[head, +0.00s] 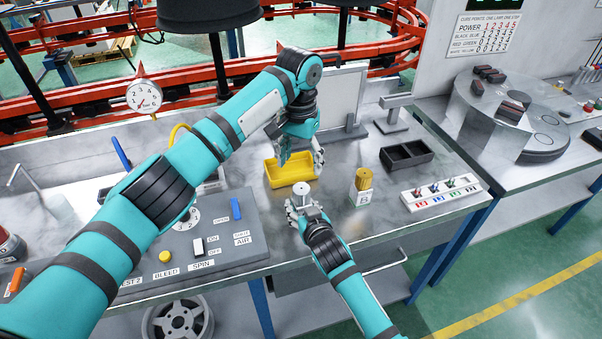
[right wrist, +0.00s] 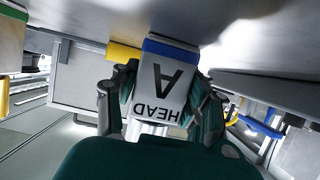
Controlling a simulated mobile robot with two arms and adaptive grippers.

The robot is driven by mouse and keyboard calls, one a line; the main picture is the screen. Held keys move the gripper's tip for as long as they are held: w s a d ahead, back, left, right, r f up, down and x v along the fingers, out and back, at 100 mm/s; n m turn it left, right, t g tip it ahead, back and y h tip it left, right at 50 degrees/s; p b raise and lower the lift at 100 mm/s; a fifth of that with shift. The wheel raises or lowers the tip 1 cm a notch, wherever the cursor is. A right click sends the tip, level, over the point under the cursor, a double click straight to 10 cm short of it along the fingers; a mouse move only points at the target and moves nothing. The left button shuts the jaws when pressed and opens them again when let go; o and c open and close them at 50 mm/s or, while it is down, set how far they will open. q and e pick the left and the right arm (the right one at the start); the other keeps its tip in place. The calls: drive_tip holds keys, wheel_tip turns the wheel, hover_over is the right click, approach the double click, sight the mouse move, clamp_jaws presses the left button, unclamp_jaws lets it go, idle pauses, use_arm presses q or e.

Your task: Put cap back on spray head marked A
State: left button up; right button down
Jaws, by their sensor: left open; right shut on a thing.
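Spray head A shows in the right wrist view as a white "HEAD A" label (right wrist: 160,85), upside down in the picture, with a blue band at one end and a silver part at the other. My right gripper (head: 303,206) is shut on it near the table's front edge; in the right wrist view its fingers (right wrist: 165,95) flank the label. In the head view, the silver top (head: 302,189) sticks up between the fingers, with no cap on it. My left gripper (head: 301,156) is open, pointing down over the yellow tray (head: 290,177). I cannot make out a loose cap.
Spray head B (head: 363,193) with a yellow knurled top stands to the right. Behind it is a black tray (head: 406,154), and a white rack (head: 440,193) with small coloured parts lies further right. A control panel (head: 190,235) fills the left front.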

use_arm(q)
drive_tip(key=shift+r, duration=0.45)
use_arm(e)
drive_tip(key=c, duration=0.6)
unclamp_jaws()
drive_tip(key=shift+s, duration=0.1)
drive_tip(key=v, duration=1.2)
